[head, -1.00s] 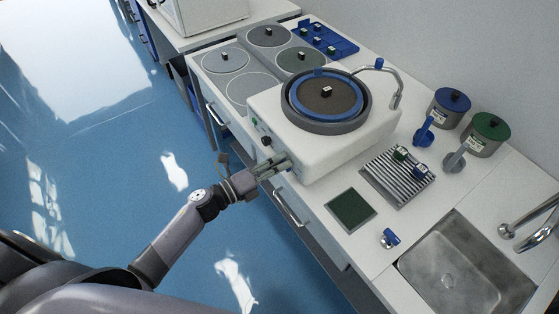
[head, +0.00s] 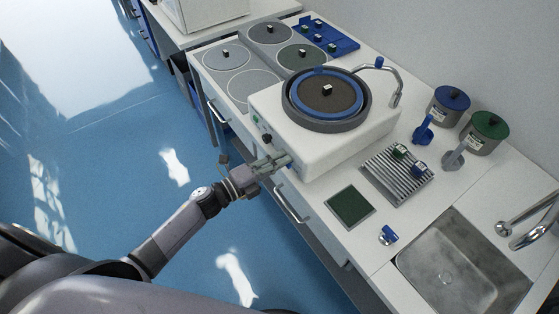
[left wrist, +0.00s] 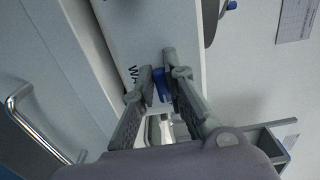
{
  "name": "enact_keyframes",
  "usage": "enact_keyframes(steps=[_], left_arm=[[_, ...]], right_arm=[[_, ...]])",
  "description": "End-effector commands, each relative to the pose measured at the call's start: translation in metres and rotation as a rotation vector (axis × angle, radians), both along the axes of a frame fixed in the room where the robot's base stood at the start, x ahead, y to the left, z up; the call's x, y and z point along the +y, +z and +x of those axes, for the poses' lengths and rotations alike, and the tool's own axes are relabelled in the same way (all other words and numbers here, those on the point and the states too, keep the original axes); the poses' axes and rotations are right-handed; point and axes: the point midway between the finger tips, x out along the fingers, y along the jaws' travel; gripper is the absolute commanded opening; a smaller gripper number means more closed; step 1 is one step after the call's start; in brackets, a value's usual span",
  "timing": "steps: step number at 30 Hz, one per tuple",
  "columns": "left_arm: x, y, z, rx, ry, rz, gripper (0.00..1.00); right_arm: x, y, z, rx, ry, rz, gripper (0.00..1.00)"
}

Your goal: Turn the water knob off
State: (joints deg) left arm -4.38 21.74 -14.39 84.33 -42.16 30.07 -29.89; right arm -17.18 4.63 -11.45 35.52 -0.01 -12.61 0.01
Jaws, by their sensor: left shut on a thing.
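The white polishing machine (head: 345,146) stands on the bench with a round dark platen (head: 327,97) on top. My left gripper (head: 285,160) is at its front face, below a black knob (head: 265,139). In the left wrist view, the blue water knob (left wrist: 162,84) sits between the two fingertips of the left gripper (left wrist: 161,75), beside dark lettering that begins "WA". The fingers are shut on the knob, which is partly hidden by them. In the head view the fingers hide the knob. My right gripper is not in view.
A curved water spout (head: 395,90) with a blue part rises behind the platen. A ribbed tray (head: 380,178), a dark green pad (head: 350,207) and a sink (head: 450,270) lie to the right. Drawer handles (head: 290,207) stick out below the bench edge.

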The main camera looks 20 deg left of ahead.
Motion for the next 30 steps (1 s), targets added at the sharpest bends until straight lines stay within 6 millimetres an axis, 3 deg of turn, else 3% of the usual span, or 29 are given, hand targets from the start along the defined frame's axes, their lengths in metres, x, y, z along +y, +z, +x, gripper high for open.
enact_keyframes(steps=[7,8,15,25,30], left_arm=[[0.000,-0.002,0.000,0.002,0.001,0.002,0.00],[0.000,-0.002,0.000,0.002,0.001,0.002,0.14],[0.000,-0.001,0.000,0.001,0.000,0.002,0.30],[0.001,0.000,-0.001,0.000,0.000,0.001,0.31],[0.012,-0.002,-0.016,0.003,0.000,0.003,0.31]], right_arm=[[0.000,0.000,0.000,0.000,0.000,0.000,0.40],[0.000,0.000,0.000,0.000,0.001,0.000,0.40],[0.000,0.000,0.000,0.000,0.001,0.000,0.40],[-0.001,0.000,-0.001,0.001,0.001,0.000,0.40],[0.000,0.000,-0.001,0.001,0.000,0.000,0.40]])
